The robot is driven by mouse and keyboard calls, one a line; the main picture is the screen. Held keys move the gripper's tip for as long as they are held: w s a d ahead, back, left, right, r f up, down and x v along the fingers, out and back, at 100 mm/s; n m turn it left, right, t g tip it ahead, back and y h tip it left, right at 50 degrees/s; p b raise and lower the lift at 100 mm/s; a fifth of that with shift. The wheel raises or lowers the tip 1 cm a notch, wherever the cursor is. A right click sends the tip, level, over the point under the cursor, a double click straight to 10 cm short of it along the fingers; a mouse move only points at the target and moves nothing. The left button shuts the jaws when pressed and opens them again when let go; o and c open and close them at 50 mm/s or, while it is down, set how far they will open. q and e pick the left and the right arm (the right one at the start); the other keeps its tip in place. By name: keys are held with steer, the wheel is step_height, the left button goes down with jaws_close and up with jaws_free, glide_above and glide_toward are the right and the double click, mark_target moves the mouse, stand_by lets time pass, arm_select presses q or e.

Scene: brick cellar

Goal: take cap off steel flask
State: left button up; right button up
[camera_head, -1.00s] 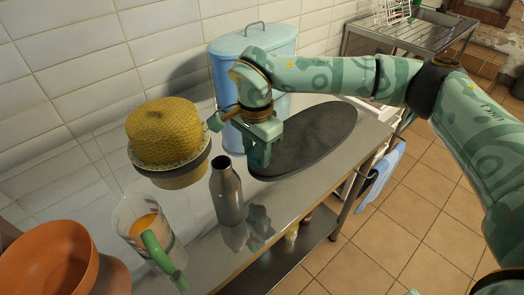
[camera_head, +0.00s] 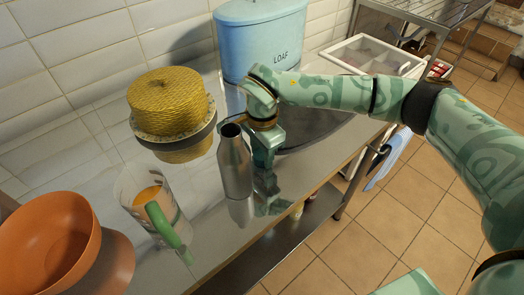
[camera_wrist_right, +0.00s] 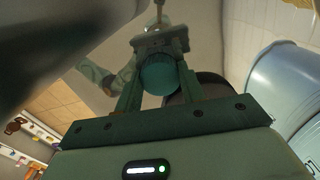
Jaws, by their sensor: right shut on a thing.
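The steel flask (camera_head: 235,168) stands upright on the metal counter, near its front edge. Its top shows a dark round mouth, with no cap visible on it. My right gripper (camera_head: 268,152) is just right of the flask, about level with its upper half in the head view. I cannot tell whether they touch. In the right wrist view, a round teal piece, which looks like the cap (camera_wrist_right: 158,75), sits between the fingers of my right gripper (camera_wrist_right: 160,60), which is shut on it. My left gripper is not in view.
A blue LOAF bin (camera_head: 262,45) and a dark oval board (camera_head: 312,125) are behind the gripper. A yellow domed item (camera_head: 168,100), a jug with a green handle (camera_head: 162,228) and an orange bowl (camera_head: 45,245) stand left. The counter's front edge is close.

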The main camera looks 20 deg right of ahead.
steer(key=shift+f, duration=0.15)
steer(key=o, duration=1.1)
